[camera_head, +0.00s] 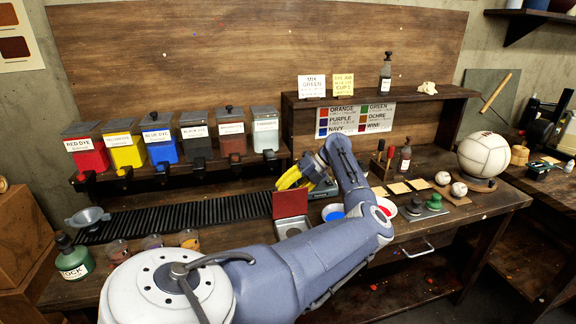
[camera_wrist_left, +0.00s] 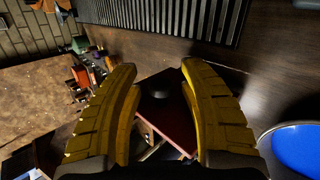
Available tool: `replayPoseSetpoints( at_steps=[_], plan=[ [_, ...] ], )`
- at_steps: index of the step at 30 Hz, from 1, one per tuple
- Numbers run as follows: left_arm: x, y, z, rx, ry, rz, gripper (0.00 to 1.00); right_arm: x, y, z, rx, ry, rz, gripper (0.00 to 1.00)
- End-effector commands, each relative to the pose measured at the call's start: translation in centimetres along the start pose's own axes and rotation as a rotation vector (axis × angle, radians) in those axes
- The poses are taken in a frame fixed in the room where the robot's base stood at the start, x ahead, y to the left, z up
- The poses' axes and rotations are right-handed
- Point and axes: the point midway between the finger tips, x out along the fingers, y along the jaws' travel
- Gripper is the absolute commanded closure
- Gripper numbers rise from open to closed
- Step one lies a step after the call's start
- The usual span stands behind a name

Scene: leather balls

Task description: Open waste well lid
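The waste well (camera_head: 293,229) is a small square metal-rimmed box in the middle of the bench. Its dark red lid (camera_head: 290,204) stands raised at the back edge of the well. In the left wrist view the lid (camera_wrist_left: 172,122) lies beyond my fingertips, with a dark knob on it. My left gripper (camera_head: 289,178) has yellow fingers and is just behind and above the lid. Contact with the lid cannot be told. My right gripper is not in view.
A black slatted rack (camera_head: 200,216) runs left of the lid. A blue dye dish (camera_head: 333,212) and a red one (camera_head: 386,207) sit to the right. Several cups stand front left, near a green bottle (camera_head: 75,257). A white ball (camera_head: 484,155) sits far right.

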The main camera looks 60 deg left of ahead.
Motion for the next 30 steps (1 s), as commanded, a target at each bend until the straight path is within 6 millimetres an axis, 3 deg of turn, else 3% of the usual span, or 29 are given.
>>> replayPoseSetpoints(
  at_steps=[11, 30],
  plan=[
    [-0.6, -0.1, -0.1, 0.003, 0.001, -0.002, 0.55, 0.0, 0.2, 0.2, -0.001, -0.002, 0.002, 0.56],
    [-10.2, 0.0, 0.0, 0.002, 0.001, -0.001, 0.55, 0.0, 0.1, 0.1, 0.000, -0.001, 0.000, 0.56]
  ],
)
